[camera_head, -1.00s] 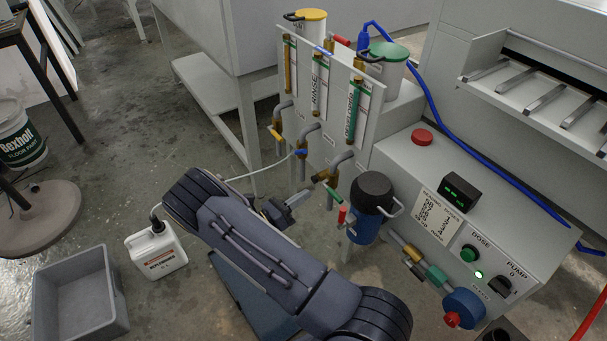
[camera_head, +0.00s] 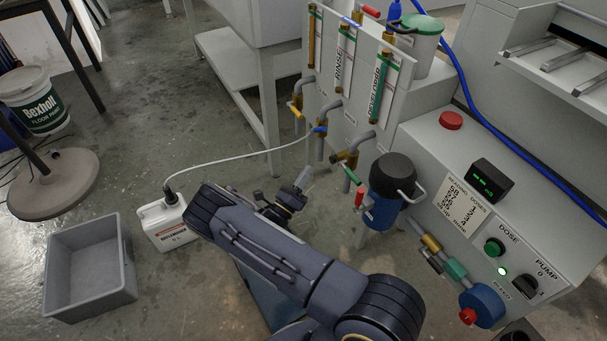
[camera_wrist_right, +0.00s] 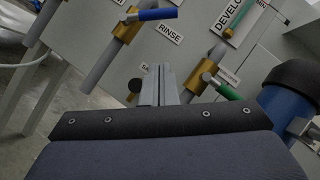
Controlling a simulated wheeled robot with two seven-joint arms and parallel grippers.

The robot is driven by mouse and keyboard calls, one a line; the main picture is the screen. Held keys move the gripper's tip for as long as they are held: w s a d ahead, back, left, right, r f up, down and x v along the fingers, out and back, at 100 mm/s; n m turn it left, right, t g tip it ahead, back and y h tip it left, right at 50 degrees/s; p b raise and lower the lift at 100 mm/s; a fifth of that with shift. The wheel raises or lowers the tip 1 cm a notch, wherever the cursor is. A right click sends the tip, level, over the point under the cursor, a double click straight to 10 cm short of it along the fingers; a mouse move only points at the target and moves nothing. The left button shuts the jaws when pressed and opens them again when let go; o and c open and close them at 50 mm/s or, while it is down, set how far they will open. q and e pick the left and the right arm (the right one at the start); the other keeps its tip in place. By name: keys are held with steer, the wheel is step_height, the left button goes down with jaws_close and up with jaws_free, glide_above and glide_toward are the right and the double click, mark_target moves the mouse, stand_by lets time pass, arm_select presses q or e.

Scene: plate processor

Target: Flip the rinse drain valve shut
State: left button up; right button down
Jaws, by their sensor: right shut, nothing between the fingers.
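The rinse drain valve has a blue lever (camera_head: 320,130) on a brass body, on the middle of three grey drain pipes below the RINSE panel (camera_head: 341,60). In the right wrist view, the blue lever (camera_wrist_right: 155,14) is at the top, pointing right, across its slanting pipe. My right gripper (camera_head: 302,179) is below and slightly left of this valve in the head view, apart from it. In the right wrist view its fingers (camera_wrist_right: 159,82) are together and empty, pointing up between the blue lever and a green lever (camera_wrist_right: 228,90). My left gripper is out of view.
A yellow lever (camera_head: 297,110) sits left of the blue one. A green lever (camera_head: 350,172), a red lever (camera_head: 359,197) and a black-capped blue canister (camera_head: 383,208) stand to the right. A white hose (camera_head: 240,163) runs from a white bottle (camera_head: 168,224) toward the pipes. A grey tub (camera_head: 90,262) is lower left.

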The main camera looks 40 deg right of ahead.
mark_target(318, 130)
steer(key=w+d+r+b, duration=0.1)
steer(key=w+d+r, duration=0.3)
steer(key=d+r, duration=0.1)
steer(key=shift+d+r, duration=0.35)
steer(key=shift+d, duration=0.5)
steer(key=shift+w, duration=0.1)
steer(key=w+r+n+y+p, duration=0.1)
steer(key=n+y+p, duration=0.1)
steer(key=n+p, duration=0.1)
steer(key=r+n+t+y+p, duration=0.1)
steer(key=r+n+p, duration=0.1)
steer(key=p, duration=0.3)
steer(key=w+r+n+y+p, duration=0.1)
steer(key=n+y+p, duration=0.1)
steer(key=n+p, duration=0.2)
steer(key=shift+w+d+r+n+t+y, duration=0.1)
steer(key=shift+w+r+n+t+y, duration=0.2)
steer(key=shift+n, duration=0.3)
steer(key=shift+w+p, duration=0.15)
steer(key=shift+p, duration=0.25)
steer(key=shift+w+d+r, duration=0.1)
steer(key=shift+w, duration=0.05)
